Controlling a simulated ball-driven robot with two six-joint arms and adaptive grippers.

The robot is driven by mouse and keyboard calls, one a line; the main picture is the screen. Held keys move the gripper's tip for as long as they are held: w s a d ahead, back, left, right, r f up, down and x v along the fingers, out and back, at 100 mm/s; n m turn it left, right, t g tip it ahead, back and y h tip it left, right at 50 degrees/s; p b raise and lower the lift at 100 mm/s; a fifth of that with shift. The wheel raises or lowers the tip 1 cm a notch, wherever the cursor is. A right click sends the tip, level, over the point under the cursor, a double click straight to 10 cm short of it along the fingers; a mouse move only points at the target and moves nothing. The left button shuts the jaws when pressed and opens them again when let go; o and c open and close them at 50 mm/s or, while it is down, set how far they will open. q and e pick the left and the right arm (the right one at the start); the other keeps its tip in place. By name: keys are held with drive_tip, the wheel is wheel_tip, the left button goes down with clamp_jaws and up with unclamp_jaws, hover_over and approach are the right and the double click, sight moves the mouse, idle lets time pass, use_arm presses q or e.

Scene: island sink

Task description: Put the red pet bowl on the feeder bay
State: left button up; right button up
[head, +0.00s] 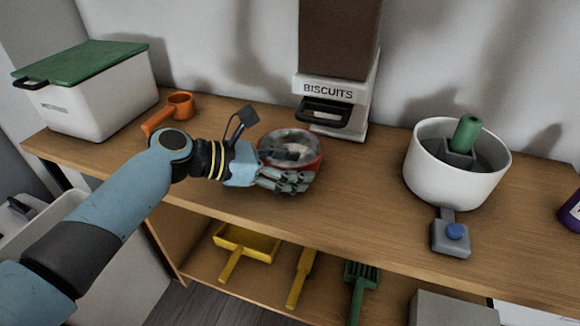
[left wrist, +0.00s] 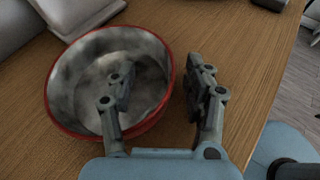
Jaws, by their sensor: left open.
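The red pet bowl (head: 318,160) stands upright on the wooden top, in front of the biscuits dispenser (head: 330,88). It has a red rim and a mottled grey inside, and in the left wrist view the bowl (left wrist: 70,75) fills the left half. My left gripper (head: 287,180) is at the bowl's near side and partly hides it. In the left wrist view my left gripper (left wrist: 160,90) is open, with one finger over the bowl's inside and the other outside its wall. No feeder bay is clearly identifiable; the dispenser has a dark-handled opening at its base. My right gripper is not in view.
A white bin with green lid (head: 85,85) and an orange scoop (head: 172,110) stand left. A white round bowl (head: 425,180) with a green-knobbed insert stands right. The top is clear between the red bowl and that bowl. A lower shelf holds yellow and green tools.

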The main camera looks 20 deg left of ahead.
use_arm(q)
drive_tip(key=shift+w+d, duration=0.1)
drive_tip(key=shift+d, duration=0.05)
clamp_jaws()
idle(0.6)
